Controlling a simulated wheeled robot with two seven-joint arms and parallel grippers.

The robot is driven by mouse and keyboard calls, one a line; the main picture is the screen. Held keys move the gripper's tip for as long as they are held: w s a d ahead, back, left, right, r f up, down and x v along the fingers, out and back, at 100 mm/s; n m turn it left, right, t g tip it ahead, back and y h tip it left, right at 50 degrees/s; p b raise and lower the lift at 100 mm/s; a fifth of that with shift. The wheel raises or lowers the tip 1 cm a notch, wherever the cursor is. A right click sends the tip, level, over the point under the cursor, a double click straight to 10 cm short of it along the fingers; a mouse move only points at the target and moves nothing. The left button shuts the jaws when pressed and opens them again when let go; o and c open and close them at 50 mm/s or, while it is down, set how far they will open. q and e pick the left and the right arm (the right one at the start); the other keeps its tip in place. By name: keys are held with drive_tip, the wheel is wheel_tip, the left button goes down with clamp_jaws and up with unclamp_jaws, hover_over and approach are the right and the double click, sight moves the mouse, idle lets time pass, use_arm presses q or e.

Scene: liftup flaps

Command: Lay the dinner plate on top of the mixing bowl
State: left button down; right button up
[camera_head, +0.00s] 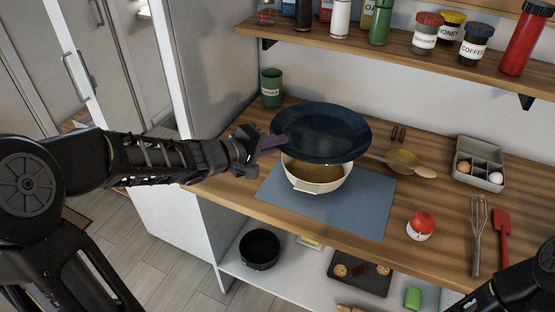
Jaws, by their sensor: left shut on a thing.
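The dark blue dinner plate (322,132) is held over the cream mixing bowl (320,185) and covers the back of its rim. I cannot tell whether the plate touches the bowl. The bowl has a brownish inside and stands on a blue-grey mat (365,212) on the wooden counter. My left gripper (276,145) is shut on the plate's left edge. Part of my right arm shows at the bottom right corner; its fingertips are out of view.
A green cup (271,88) stands behind left. A small brown bowl with a spoon (404,161), an egg box (479,165), a red-topped jar (420,226), a whisk (478,232) and a red spatula (502,238) lie to the right. A shelf of jars (390,47) hangs above.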

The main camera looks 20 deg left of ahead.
use_arm(q)
wheel_tip(320, 180, down, 5)
drive_tip(key=shift+r+b, duration=0.1)
drive_tip(key=shift+b, duration=1.05)
drive_tip(key=shift+f, duration=0.55)
drive_tip(key=shift+w+f, duration=0.1)
drive_tip(key=c, duration=1.6)
unclamp_jaws()
drive_tip(key=shift+o, duration=0.2)
